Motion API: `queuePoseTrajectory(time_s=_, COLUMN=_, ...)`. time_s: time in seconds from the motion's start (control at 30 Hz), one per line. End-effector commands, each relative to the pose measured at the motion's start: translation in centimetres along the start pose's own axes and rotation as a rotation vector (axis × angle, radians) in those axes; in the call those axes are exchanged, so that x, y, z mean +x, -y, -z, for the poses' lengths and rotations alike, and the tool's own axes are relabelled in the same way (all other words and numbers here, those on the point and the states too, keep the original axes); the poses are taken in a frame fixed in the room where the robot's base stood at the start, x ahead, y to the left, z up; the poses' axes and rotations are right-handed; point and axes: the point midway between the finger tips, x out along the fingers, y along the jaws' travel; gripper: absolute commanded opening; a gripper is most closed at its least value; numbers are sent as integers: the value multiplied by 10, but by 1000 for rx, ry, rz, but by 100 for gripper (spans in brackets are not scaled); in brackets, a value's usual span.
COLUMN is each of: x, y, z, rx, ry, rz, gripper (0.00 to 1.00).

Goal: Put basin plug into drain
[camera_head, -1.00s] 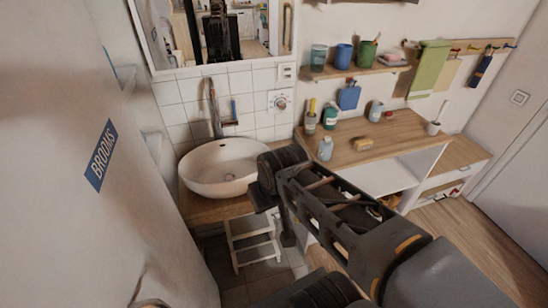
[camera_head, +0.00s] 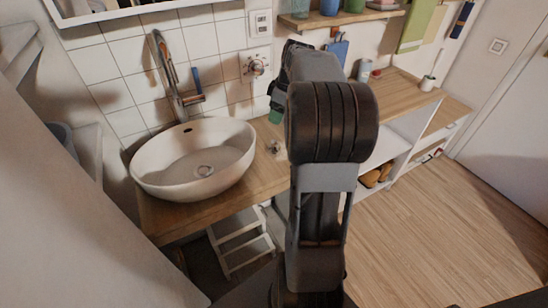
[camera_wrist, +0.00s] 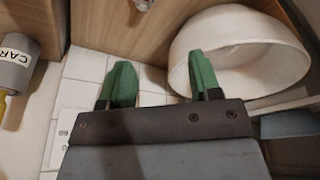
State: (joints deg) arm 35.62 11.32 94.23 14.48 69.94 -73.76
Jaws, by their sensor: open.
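The white oval basin (camera_head: 150,172) sits on the wooden counter, with a round metal drain (camera_head: 205,171) in its bottom. It also shows upper right in the wrist view (camera_wrist: 235,45). A small metallic piece, apparently the basin plug (camera_head: 275,147), lies on the counter just right of the basin. It seems to show at the top edge of the wrist view (camera_wrist: 142,4). My gripper (camera_wrist: 161,80) has green fingers spread apart with nothing between them. In the head view it is mostly hidden behind my arm, above the counter right of the basin.
A faucet (camera_head: 172,75) stands behind the basin. A grey bottle with a label (camera_wrist: 15,70) is left in the wrist view. A white step stool (camera_head: 240,240) is under the counter. Wooden floor (camera_head: 440,220) is open to the right.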

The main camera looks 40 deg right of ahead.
Motion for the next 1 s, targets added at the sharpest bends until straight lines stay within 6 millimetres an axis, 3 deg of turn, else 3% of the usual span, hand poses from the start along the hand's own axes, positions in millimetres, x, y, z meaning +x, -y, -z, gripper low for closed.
queuePoseTrajectory(time_s=0.1, x=17, y=-20, z=-15, rx=-38, ry=-12, rz=13, gripper=57)
queuePoseTrajectory(time_s=0.2, x=31, y=-27, z=-19, rx=-56, ry=-16, rz=17, gripper=57)
queuePoseTrajectory(time_s=0.5, x=81, y=-27, z=-19, rx=-62, ry=-18, rz=18, gripper=57)
queuePoseTrajectory(time_s=0.87, x=107, y=-27, z=-18, rx=-60, ry=-17, rz=16, gripper=57)
queuePoseTrajectory(time_s=1.0, x=127, y=-25, z=-17, rx=-61, ry=-16, rz=18, gripper=57)
